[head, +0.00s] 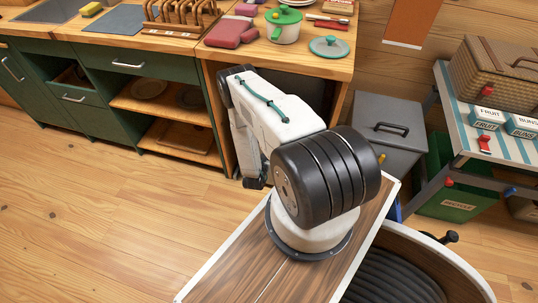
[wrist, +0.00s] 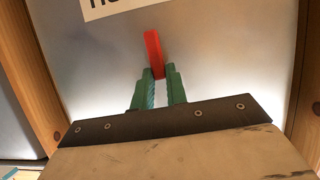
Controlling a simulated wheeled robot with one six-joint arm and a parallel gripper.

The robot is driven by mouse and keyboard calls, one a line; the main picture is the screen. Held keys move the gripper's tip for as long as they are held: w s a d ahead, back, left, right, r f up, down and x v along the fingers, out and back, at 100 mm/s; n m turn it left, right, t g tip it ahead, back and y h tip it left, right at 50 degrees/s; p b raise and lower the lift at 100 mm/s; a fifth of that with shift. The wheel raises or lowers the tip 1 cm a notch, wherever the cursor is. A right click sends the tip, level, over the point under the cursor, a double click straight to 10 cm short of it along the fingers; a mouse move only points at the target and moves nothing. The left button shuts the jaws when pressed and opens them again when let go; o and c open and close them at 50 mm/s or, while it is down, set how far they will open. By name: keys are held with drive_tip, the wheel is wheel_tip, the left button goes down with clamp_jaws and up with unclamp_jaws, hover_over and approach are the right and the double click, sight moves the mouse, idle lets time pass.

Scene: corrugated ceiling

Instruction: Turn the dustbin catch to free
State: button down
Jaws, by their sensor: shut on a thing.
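In the wrist view, a red catch (wrist: 153,48) stands out against a smooth grey panel (wrist: 220,60). It is long and narrow, close to upright, with its top leaning slightly left. My gripper (wrist: 157,75) has its green fingers closed on the lower end of the catch, one on each side. That end is partly hidden between the fingers. In the head view, my arm covers the gripper and the catch. A grey bin with a dark-handled lid (head: 372,108) stands right of the counter there; I cannot tell whether it bears this panel.
Wooden posts flank the panel, left (wrist: 35,85) and right (wrist: 304,100). A white label (wrist: 108,8) is cut off above. In the head view, a wooden counter (head: 345,68) holds a pot and dishes, and a striped cart (head: 470,118) stands right. The floor at left is clear.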

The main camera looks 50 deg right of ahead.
drive_tip(key=shift+w+a+f+n+g+h, duration=0.25)
drive_tip(key=shift+w+f+n+g+h, duration=0.45)
drive_tip(key=shift+n, duration=1.45)
drive_tip(key=shift+w+a+f+n+g+h, duration=0.3)
drive_tip(key=shift+n+g+h, duration=0.65)
drive_tip(key=shift+n, duration=1.25)
drive_tip(key=shift+w+a+f+n+g+h, duration=0.15)
drive_tip(key=shift+w+f+n+g+h, duration=0.65)
drive_tip(key=shift+n, duration=1.35)
drive_tip(key=shift+s+r+h, duration=0.25)
drive_tip(key=shift+r, duration=0.05)
drive_tip(key=c, duration=1.5)
unclamp_jaws()
drive_tip(key=shift+o, duration=0.5)
drive_tip(key=shift+s, duration=0.1)
drive_tip(key=shift+a, duration=0.1)
